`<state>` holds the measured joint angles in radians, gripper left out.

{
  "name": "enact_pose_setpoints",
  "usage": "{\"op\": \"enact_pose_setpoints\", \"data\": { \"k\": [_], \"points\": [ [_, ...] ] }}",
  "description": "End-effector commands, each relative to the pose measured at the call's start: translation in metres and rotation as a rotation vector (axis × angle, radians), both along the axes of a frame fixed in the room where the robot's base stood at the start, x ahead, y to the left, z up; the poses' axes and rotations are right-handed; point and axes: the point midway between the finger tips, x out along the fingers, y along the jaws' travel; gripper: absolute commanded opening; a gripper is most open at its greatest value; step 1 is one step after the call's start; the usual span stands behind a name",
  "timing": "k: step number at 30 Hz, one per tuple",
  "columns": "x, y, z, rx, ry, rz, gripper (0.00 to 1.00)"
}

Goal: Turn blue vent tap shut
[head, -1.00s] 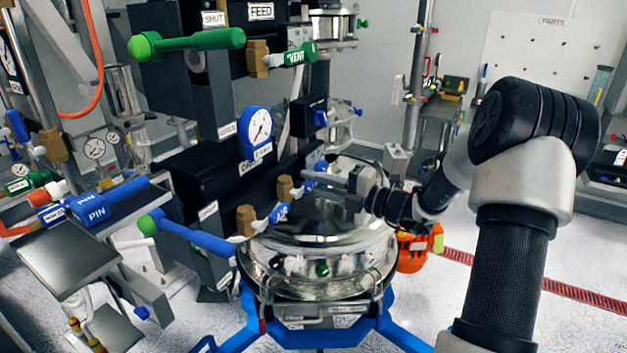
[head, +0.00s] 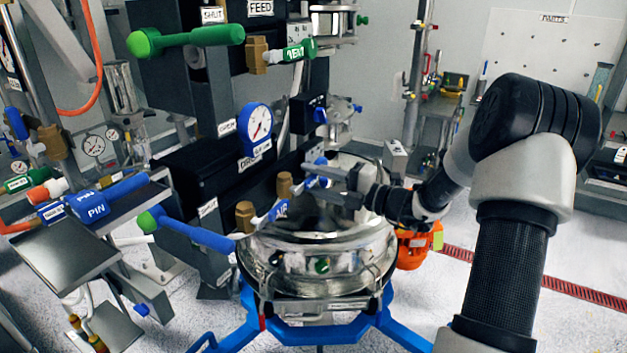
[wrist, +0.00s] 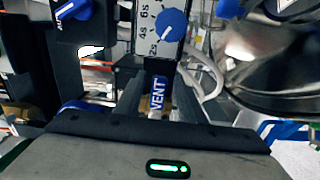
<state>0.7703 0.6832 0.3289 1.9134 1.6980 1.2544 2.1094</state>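The blue vent tap (head: 316,181) is on the dark valve block left of the shiny vessel, with a brass-coloured fitting beside it. In the wrist view its blue handle, lettered VENT (wrist: 158,97), points towards my gripper, in the middle just ahead of the gripper body. My gripper (head: 330,184) is at the handle in the head view, one finger above it and one below. The fingers look apart, with the handle's end between them. Contact with the handle is too small to make out.
A blue AIR tap (head: 276,211) sits close by at lower left. A green VENT tap (head: 298,51) is higher up. The steel vessel (head: 330,245) is right below my gripper. A dial knob (wrist: 171,24) is beyond the handle in the wrist view.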

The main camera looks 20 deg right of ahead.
Motion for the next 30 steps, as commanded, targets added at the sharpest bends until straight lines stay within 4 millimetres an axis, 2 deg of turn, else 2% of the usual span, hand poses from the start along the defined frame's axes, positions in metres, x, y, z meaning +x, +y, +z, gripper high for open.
{"op": "enact_pose_setpoints", "data": {
  "k": [5, 15, 21, 30],
  "points": [
    [-0.016, -0.018, -0.001, -0.001, 0.0, -0.005, 0.36],
    [-0.075, -0.077, -0.001, -0.001, 0.001, -0.006, 0.36],
    [-0.104, -0.105, -0.001, -0.001, 0.001, -0.004, 0.36],
    [-0.122, -0.122, -0.001, 0.001, 0.002, -0.001, 0.36]
  ]
}}
